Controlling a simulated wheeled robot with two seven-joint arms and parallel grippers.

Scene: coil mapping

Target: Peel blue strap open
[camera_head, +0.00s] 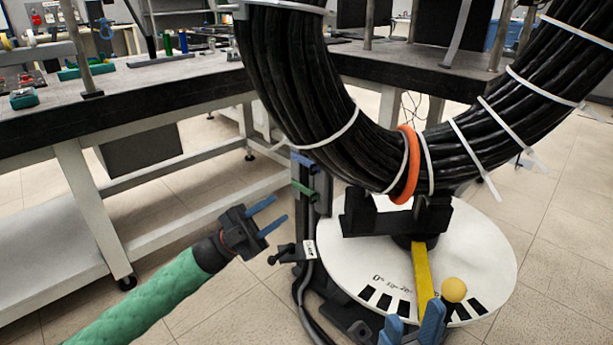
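A thick coil of black cable (315,90) hangs upright over a round white dial plate (480,250). An orange band (407,165) and several white straps (427,163) wrap around the coil. I see no strap on the coil that is clearly blue. My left gripper (280,209), with blue fingers, is open and empty, to the lower left of the coil and apart from it. My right gripper (413,320) shows only its blue fingertips at the bottom edge. They are apart, in front of the dial plate and below the coil. Its body is out of frame.
A black cradle (390,218) sits under the coil. A yellow pointer (422,275) and yellow ball (454,289) are on the dial's front. A stand with blue and green parts (303,188) is left of the dial. Workbenches (150,95) stand behind.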

